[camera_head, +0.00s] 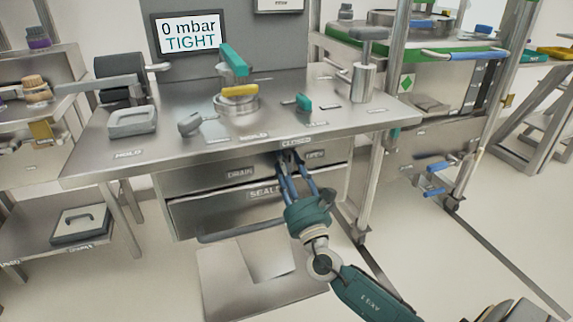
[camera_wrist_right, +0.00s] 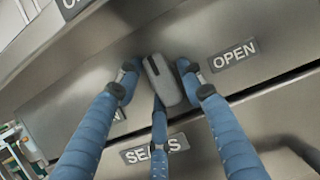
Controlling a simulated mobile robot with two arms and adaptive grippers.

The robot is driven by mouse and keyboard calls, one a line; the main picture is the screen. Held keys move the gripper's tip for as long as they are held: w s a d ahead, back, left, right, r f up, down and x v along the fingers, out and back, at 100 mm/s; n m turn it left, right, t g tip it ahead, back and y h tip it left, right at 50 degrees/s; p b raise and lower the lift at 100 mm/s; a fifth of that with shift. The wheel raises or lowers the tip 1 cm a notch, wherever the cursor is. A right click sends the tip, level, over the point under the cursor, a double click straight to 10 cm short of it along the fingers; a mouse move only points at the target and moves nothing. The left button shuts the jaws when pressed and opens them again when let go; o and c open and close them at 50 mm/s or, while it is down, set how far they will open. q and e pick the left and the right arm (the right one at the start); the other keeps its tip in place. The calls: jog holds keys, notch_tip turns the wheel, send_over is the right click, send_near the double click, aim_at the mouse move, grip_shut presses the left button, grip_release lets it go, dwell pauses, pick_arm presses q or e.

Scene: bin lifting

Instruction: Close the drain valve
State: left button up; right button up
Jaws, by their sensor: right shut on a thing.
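The drain valve handle is a short rounded grey lever, clearest in the right wrist view (camera_wrist_right: 163,82). It sits on the front of the bench between the DRAIN and OPEN labels and is slightly tilted in that view. In the head view it is mostly hidden by my fingers. My right gripper (camera_head: 290,163) has its blue fingers closed around the handle, two at its sides and one below. An OPEN label (camera_wrist_right: 234,54) is to the right of the handle in the wrist view. A CLOSED label (camera_head: 296,140) is above on the bench edge. My left gripper is not in view.
The steel bench (camera_head: 330,118) overhangs the drawers (camera_head: 225,208) below the valve. On it stand a yellow-and-teal valve (camera_head: 239,92), a grey block (camera_head: 132,122) and a steel post (camera_head: 363,80). A screen (camera_head: 188,34) reads "0 mbar TIGHT". A frame post (camera_head: 372,185) stands close right of my arm.

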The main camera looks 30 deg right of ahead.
jog(key=o, duration=0.9)
jog(key=shift+a, duration=0.15)
jog(key=v, duration=1.2)
